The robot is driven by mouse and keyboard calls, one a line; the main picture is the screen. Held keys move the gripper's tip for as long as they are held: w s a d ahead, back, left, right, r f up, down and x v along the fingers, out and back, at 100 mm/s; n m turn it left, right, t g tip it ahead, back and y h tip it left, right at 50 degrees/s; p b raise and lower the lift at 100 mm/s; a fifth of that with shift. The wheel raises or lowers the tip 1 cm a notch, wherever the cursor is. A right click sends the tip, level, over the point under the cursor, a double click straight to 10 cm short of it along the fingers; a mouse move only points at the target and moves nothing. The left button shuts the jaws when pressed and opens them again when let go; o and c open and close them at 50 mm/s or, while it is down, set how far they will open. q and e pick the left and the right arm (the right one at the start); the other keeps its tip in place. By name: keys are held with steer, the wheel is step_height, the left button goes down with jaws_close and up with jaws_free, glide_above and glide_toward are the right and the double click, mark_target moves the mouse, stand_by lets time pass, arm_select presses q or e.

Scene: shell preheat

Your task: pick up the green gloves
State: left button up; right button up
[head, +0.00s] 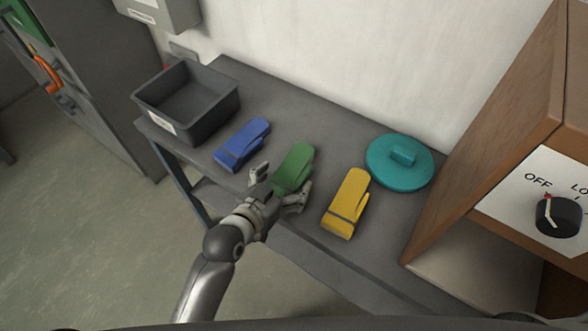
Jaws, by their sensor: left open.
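The green gloves (295,166) lie on the dark grey table (290,113), between the blue gloves (242,143) and the yellow gloves (347,203). My left gripper (281,187) is open, with one finger on each side of the near end of the green gloves. The palm hides part of that near end. I cannot tell whether the fingers touch the gloves. My right gripper is not in view.
An empty dark bin (204,128) stands at the table's left end. A teal lid (399,163) lies to the right, near the wall. A brown cabinet (500,135) with a black knob (558,217) rises at the right. Bare table lies behind the gloves.

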arm_select(q)
steer(key=shift+w+d+f, duration=0.2)
steer(key=shift+w+d, duration=0.1)
steer(key=shift+w, duration=0.1)
steer(key=shift+c, duration=0.5)
steer(key=c, duration=1)
steer(key=shift+c, duration=0.5)
steer(key=shift+r, duration=0.1)
